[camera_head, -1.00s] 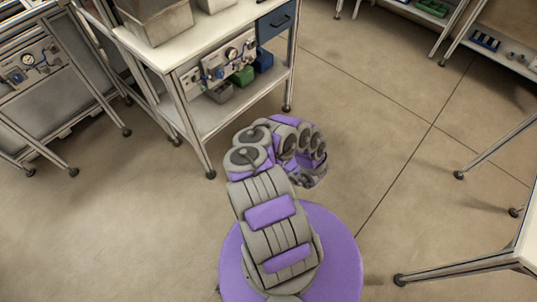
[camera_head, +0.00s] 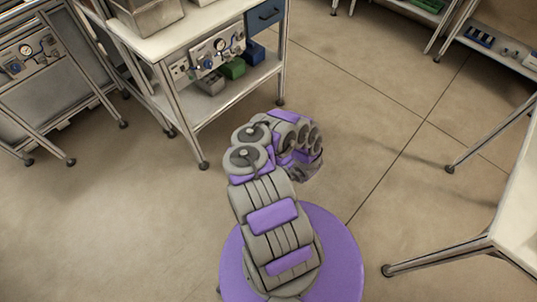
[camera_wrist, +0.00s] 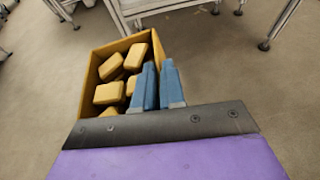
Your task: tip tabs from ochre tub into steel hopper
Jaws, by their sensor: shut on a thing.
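The ochre tub (camera_wrist: 92,75) shows in the wrist view, open at the top, with several yellow tabs (camera_wrist: 108,93) inside. My gripper (camera_wrist: 158,72) has its two blue fingers shut on the tub's right wall. The tub looks held above the floor. In the head view my arm hides the gripper and the tub. A steel container (camera_head: 150,14) stands on the bench at the top left, cut off by the frame edge; I cannot tell whether it is the steel hopper.
The bench (camera_head: 196,40) has a lower shelf with a gauge panel (camera_head: 213,55), green and blue bins (camera_head: 233,68), and a blue drawer (camera_head: 265,15). A white table (camera_head: 518,215) with metal legs stands at right. Open floor (camera_head: 385,110) lies between them.

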